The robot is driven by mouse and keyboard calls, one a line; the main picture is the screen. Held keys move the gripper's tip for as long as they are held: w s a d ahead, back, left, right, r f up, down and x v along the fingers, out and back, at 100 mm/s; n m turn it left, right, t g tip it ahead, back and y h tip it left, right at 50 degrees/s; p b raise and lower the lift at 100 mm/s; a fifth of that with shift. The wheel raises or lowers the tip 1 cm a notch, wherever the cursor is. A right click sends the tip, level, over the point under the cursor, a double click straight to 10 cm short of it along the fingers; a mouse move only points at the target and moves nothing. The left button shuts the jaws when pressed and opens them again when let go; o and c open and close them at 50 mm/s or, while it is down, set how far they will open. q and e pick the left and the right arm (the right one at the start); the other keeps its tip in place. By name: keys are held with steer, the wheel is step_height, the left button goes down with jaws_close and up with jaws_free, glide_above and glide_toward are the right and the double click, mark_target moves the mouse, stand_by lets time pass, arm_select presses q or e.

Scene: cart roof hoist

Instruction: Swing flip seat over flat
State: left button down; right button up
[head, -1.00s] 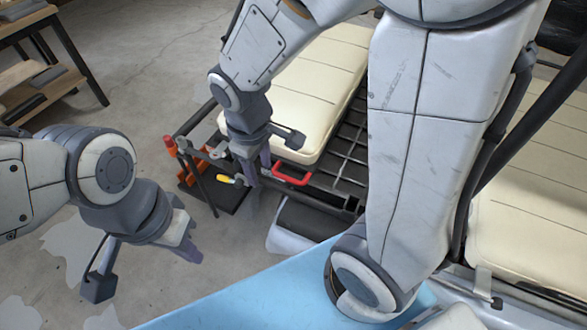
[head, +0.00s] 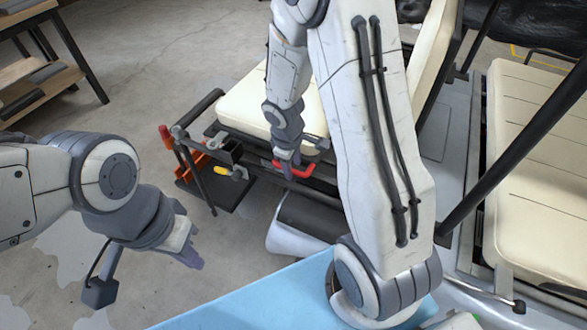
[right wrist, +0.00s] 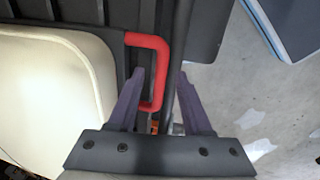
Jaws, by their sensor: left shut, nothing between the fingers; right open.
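A cream seat cushion (head: 235,105) lies flat on the dark cart frame, partly hidden by my right arm. It also shows in the right wrist view (right wrist: 60,90). A tilted cream panel (head: 436,45) stands behind my right arm; whether it joins the cushion is hidden. A red handle (head: 299,174) sticks out at the frame's near edge. My right gripper (head: 288,163) is open at the handle. In the right wrist view, the red handle (right wrist: 158,75) passes between its spread fingers; contact is not clear. My left gripper (head: 193,255) is shut and empty, away from the cart.
Another cream cushion (head: 535,150) lies on the right, with a dark slanted post (head: 515,145) beside it. A light blue panel (head: 245,300) lies in front. An orange-and-black rack (head: 190,165) stands left of the seat. The floor (head: 130,110) at left is mostly clear.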

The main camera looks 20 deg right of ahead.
steer(key=shift+f, duration=0.25)
jaws_close()
steer(key=shift+r, duration=0.1)
stand_by(1.2)
